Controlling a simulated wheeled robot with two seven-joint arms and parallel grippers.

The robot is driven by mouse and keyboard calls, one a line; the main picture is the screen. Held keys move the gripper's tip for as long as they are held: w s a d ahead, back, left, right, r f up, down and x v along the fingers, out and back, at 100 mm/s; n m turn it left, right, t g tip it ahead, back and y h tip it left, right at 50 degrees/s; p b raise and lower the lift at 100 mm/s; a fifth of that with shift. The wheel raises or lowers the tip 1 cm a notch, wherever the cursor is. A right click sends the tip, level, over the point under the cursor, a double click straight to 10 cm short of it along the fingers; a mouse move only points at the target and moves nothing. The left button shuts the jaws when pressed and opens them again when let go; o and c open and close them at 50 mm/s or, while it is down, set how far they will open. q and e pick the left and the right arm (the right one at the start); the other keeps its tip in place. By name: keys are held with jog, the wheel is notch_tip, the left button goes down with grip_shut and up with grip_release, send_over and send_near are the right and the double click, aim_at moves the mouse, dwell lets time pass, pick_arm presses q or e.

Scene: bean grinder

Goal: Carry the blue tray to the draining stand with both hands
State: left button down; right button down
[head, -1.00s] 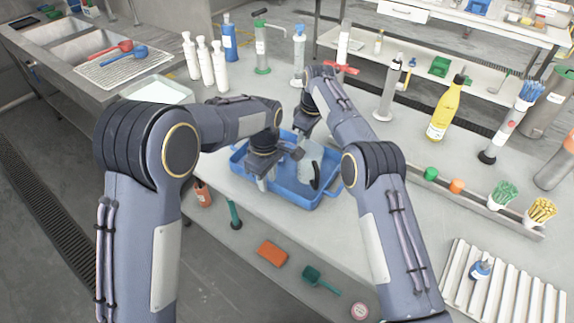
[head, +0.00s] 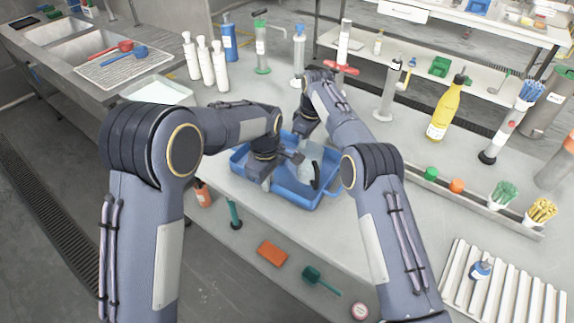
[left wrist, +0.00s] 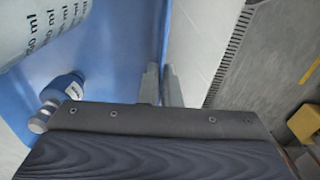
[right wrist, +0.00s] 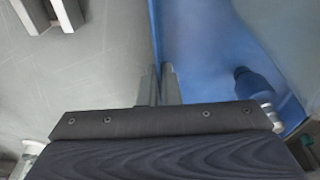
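The blue tray (head: 290,192) lies on the grey bench in the middle of the head view. A clear jug (head: 311,152) with a dark handle is in it; the left wrist view shows its ml marks (left wrist: 45,25) and a small blue bottle (left wrist: 62,88) beside it. My left gripper (left wrist: 161,85) is at the tray's near-left side, its fingers close together on both sides of the wall. My right gripper (right wrist: 159,85) is at the far side, its fingers likewise closed about the wall. Its fingertips are hidden in the head view. A white ribbed stand (head: 515,300) is at lower right.
White bottles (head: 205,62) and cylinders stand behind the tray. A yellow bottle (head: 445,110) and a rack with green and orange caps (head: 456,185) are to the right. A drainboard with scoops (head: 112,72) is at the far left. Bench between tray and ribbed stand is mostly clear.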

pick_arm(q)
jog(key=shift+r, duration=0.15)
pick_arm(e)
jog(key=shift+r, duration=0.2)
